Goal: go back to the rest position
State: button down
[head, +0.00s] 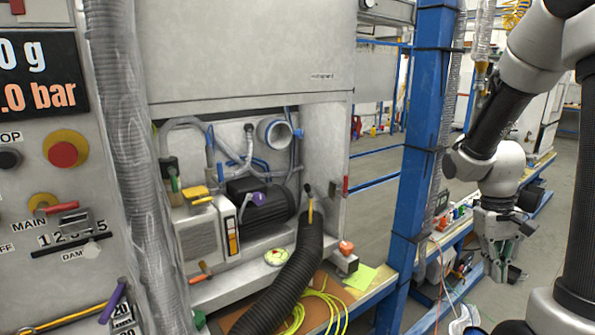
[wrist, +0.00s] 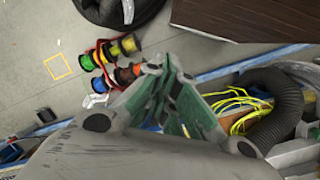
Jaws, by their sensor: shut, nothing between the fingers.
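My gripper (head: 500,268) hangs at the right of the head view, pointing down, beside the blue post and clear of the machine. In the wrist view my gripper (wrist: 176,122) shows two fingers with green inner pads, brought together at the tips with nothing between them. My grey and black arm comes down to it from the upper right of the head view. The gripper touches nothing that I can see.
The machine cabinet (head: 250,55) fills the left, with a thick black hose (head: 290,275) in front of its opening. A blue post (head: 415,150) stands between cabinet and gripper. Yellow cable (head: 325,308) lies on the bench. In the wrist view, coloured spools (wrist: 108,52) lie near open floor (wrist: 35,30).

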jog(key=s+a+r+t, duration=0.3)
jog(key=s+a+r, duration=0.1)
jog(key=r, duration=0.4)
jog(key=s+a+r+t+y, duration=0.1)
jog(key=s+a+r+t, duration=0.3)
jog(key=r, duration=0.4)
jog(key=shift+s+a+r+n, duration=0.15)
jog(key=shift+s+r+n, duration=0.2)
jog(key=shift+s, duration=0.45)
